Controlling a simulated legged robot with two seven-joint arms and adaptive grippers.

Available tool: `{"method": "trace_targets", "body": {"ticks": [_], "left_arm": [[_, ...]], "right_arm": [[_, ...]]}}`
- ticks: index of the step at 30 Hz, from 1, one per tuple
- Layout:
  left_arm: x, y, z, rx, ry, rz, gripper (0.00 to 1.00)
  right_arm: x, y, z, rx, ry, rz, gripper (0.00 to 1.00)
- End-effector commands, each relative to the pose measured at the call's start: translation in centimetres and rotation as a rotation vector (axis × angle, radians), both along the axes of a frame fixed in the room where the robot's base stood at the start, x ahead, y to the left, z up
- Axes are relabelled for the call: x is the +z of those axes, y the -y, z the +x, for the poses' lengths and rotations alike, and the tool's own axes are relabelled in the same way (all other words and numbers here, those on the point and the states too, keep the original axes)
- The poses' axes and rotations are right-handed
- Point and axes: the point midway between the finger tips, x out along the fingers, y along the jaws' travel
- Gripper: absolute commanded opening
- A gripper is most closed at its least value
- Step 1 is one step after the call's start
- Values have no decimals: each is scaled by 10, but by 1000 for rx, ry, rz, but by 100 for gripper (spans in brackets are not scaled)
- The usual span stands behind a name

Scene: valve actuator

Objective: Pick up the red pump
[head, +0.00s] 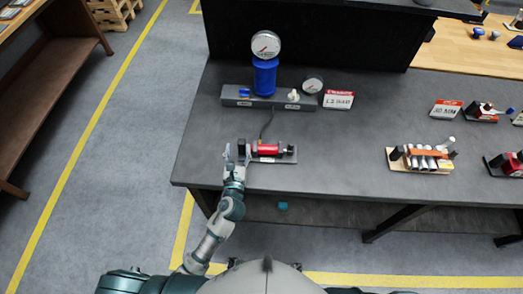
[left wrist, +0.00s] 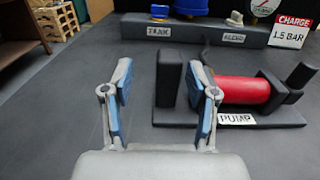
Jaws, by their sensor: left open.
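The red pump (head: 266,149) lies on a dark base at the front left of the dark table. In the left wrist view the red pump (left wrist: 242,90) lies on its side on the base labelled PUMP, with a black handle block at its right end and a separate black upright block (left wrist: 169,78) at its left. My left gripper (head: 236,150) is at the left end of the pump. In the left wrist view its blue-padded fingers (left wrist: 160,105) are spread, with the black upright block showing just beyond them. The right finger overlaps the pump's left end in the picture. Nothing is held. My right gripper is not in view.
A grey manifold (head: 270,103) labelled TANK and BLEED stands behind the pump, with a blue tank (head: 265,77), gauges and a charge sign (head: 338,99). A dark hose runs from the pump to it. Other fixtures (head: 421,157) stand at the right. The table between is clear.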

Motion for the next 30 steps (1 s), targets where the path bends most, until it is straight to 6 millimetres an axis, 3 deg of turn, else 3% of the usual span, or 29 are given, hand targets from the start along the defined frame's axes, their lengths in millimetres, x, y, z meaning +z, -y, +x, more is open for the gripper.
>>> {"method": "trace_targets", "body": {"ticks": [6, 14, 21, 30], "left_arm": [[2, 4, 30, -2, 0, 3, 58], [2, 0, 32, -1, 1, 0, 58], [1, -4, 33, 0, -1, -3, 1], [1, 0, 33, -1, 0, -2, 0]], "right_arm": [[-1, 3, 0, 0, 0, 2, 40], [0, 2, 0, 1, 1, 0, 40], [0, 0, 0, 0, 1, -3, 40], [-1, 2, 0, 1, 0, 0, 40]]}}
